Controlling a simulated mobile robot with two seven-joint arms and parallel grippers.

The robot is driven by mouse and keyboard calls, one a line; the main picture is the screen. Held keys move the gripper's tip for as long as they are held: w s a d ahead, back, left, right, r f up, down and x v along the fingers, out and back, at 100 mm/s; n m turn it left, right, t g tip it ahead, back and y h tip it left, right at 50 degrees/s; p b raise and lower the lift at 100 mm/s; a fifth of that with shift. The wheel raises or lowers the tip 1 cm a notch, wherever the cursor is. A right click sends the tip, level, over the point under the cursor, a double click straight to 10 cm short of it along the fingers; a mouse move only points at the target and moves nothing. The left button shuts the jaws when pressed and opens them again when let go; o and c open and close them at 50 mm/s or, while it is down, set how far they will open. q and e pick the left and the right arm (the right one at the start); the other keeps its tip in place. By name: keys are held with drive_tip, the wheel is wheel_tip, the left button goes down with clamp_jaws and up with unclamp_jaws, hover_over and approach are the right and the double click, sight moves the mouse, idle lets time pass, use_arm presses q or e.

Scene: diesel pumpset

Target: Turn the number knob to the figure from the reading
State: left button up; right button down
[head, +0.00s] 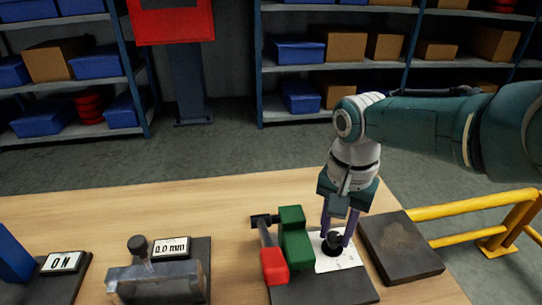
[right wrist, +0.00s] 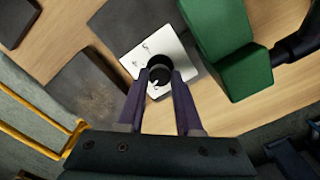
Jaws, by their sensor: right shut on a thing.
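The number knob (right wrist: 159,76) is a small black round knob on a white plate (right wrist: 134,62) with small marks around it. In the head view the knob (head: 333,241) and the white plate (head: 346,258) sit at the right of the pumpset. My right gripper (right wrist: 160,78) points down from above with its two purple fingers shut on the knob, one on each side. A display reading "0.0 mm" (head: 171,247) stands left of the green and red pumpset (head: 294,236). A sign reading "ON" (head: 62,262) stands farther left. My left gripper is not in view.
A dark flat plate (head: 402,246) lies right of the knob. A grey metal block (head: 157,281) stands at the front left. A yellow rail (head: 485,207) runs beyond the table's right edge. Shelves with blue bins (head: 298,51) stand behind. The table's back left is clear.

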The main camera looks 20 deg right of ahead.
drive_tip(key=m, duration=0.6)
drive_tip(key=shift+r+m, duration=0.1)
drive_tip(key=shift+m, duration=0.2)
drive_tip(key=m, duration=0.4)
drive_tip(key=shift+p, duration=0.3)
drive_tip(key=shift+m, duration=0.3)
drive_tip(key=c, duration=0.6)
unclamp_jaws()
